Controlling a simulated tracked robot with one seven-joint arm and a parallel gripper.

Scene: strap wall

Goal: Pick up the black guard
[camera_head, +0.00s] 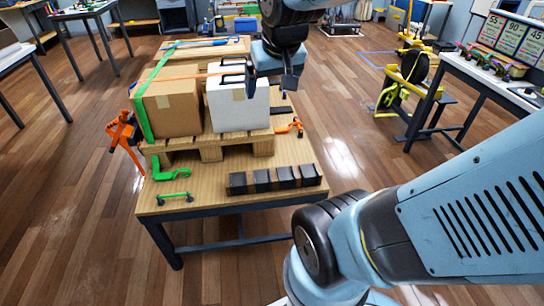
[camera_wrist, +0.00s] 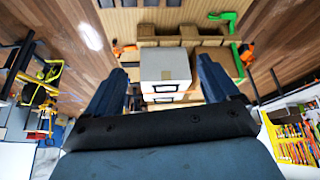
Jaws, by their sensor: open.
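Several black guards (camera_head: 262,180) stand in a row along the front right edge of the wooden table (camera_head: 205,208). In the wrist view some of them (camera_wrist: 150,3) show at the top edge, partly cut off. My gripper (camera_head: 270,88) is above the white box, well behind and above the row of guards. In the wrist view my gripper (camera_wrist: 160,80) has its two fingers spread wide apart, with nothing held between them. The white box (camera_head: 238,104) shows between the fingers in the wrist view (camera_wrist: 165,62).
A brown box (camera_head: 172,108) and the white box stand on a wooden pallet (camera_head: 210,140). A green strap (camera_head: 140,110) runs over the brown box. Orange ratchets (camera_head: 122,132) (camera_head: 291,127) and green hooks (camera_head: 172,174) are nearby. The floor beside the table is open.

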